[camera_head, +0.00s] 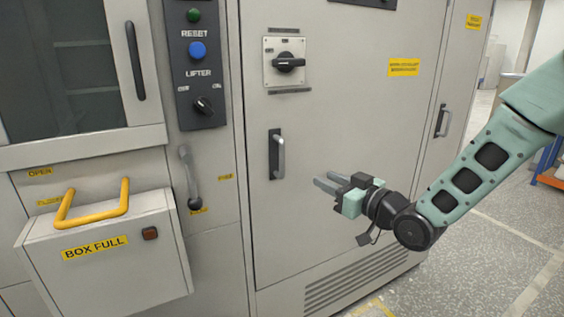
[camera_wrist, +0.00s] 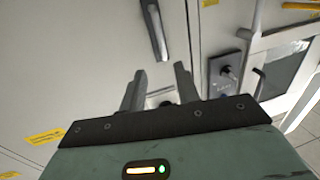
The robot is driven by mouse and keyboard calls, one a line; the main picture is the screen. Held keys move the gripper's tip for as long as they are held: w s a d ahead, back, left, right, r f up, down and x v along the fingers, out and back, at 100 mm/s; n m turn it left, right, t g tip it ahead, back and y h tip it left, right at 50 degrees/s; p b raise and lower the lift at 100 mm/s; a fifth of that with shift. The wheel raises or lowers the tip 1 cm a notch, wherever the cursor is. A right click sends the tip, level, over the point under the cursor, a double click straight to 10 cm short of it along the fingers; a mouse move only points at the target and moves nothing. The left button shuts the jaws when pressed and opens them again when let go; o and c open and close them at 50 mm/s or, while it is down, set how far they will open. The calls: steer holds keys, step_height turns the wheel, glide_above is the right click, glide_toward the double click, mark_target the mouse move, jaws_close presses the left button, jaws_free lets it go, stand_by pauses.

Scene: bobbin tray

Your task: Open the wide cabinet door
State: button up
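The wide cabinet door (camera_head: 345,130) is a large light-grey panel in the middle of the head view, and it looks closed. Its upright grey handle (camera_head: 279,156) sits on a dark plate near the door's left edge. A handle on a dark plate also shows at the top of the wrist view (camera_wrist: 154,30). My gripper (camera_head: 324,182) is in front of the door, right of and slightly below the handle. Its two fingers are apart, with nothing between them, and they point left. The gripper does not touch the handle.
A rotary switch (camera_head: 287,63) is above the handle. A control panel (camera_head: 198,62) with buttons and a knob is to the left. A box with a yellow handle (camera_head: 105,255) juts out at lower left. A narrower door's handle (camera_head: 442,121) is at right. Grey floor lies at lower right.

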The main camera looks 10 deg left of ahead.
mark_target(282, 173)
steer(key=p+x, duration=0.2)
steer(key=x, duration=1.5)
steer(key=shift+a, duration=0.15)
jaws_close()
